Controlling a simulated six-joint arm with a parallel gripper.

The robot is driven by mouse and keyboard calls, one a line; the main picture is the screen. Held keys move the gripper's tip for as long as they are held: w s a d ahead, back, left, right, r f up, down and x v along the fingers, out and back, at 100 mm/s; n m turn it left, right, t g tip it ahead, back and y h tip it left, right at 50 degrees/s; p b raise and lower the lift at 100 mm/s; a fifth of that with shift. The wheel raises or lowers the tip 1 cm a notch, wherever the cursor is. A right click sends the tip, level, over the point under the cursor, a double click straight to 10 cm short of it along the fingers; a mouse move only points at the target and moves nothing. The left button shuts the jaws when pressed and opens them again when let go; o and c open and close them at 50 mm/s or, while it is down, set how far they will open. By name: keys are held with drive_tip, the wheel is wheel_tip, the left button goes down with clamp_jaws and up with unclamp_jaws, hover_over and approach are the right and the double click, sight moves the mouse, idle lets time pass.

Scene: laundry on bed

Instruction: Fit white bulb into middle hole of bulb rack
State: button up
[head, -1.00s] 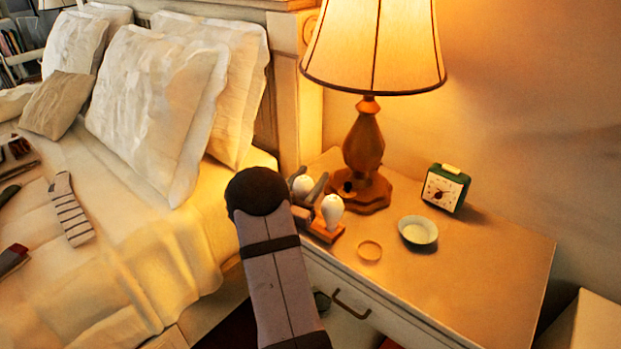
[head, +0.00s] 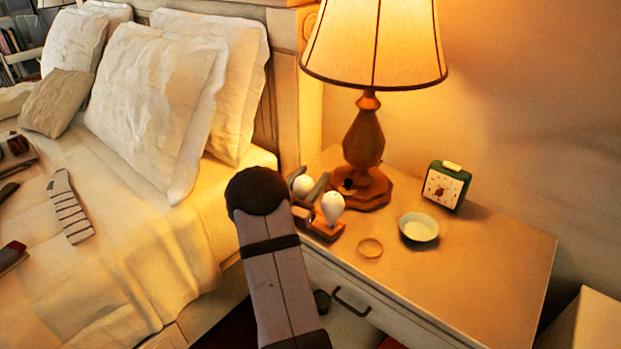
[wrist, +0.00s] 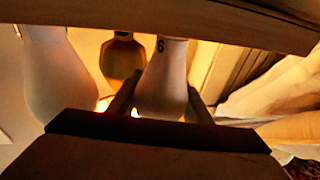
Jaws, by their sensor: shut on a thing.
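My gripper (head: 309,186) is at the left edge of the nightstand, shut on a white bulb (head: 303,186). In the wrist view this white bulb (wrist: 163,85) is between my two fingers, its narrow neck meeting the dark bar of the bulb rack (wrist: 150,22). I cannot tell whether the neck is seated in a hole. The wooden bulb rack (head: 327,232) is partly hidden behind my arm in the head view. A second white bulb (head: 332,207) stands upright at its right; a white bulb also shows at the left of the wrist view (wrist: 52,80).
A lit lamp (head: 364,140) stands close behind the rack. A ring (head: 370,248), a small white bowl (head: 418,228) and a green clock (head: 446,186) are to the right. The nightstand's front right (head: 470,275) is clear. The bed is at left.

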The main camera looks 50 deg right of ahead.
sight(298, 195)
drive_tip(key=o, duration=1.1)
drive_tip(key=shift+v, duration=3.7)
